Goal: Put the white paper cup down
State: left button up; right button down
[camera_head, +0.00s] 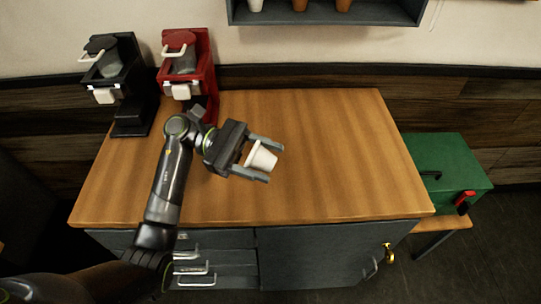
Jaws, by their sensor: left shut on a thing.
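The white paper cup (260,158) is in the head view, tilted, between the fingers of my left gripper (264,160). The left gripper is shut on the cup, over the middle of the wooden counter (330,150). I cannot tell how far the cup is above the counter top. My right gripper is not in view.
A black brewer (128,90) and a red brewer (200,75) stand at the counter's back left. A wall shelf (380,12) holds several cups. The counter's right half is clear.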

pick_arm(q)
jog(key=shift+s+a+m+g+y, duration=0.15)
jog(key=shift+a+m+g+y, duration=0.3)
jog(key=shift+g, duration=0.35)
jog(key=s+a+f+n+t+y, duration=0.1)
jog(key=s+a+f+n+t, duration=0.1)
jog(key=a+n+t, duration=1)
jog(key=s+a+t, duration=0.1)
jog(key=a+t, duration=0.1)
jog(key=t, duration=0.4)
jog(key=shift+a, duration=0.25)
jog(key=shift+y, duration=0.25)
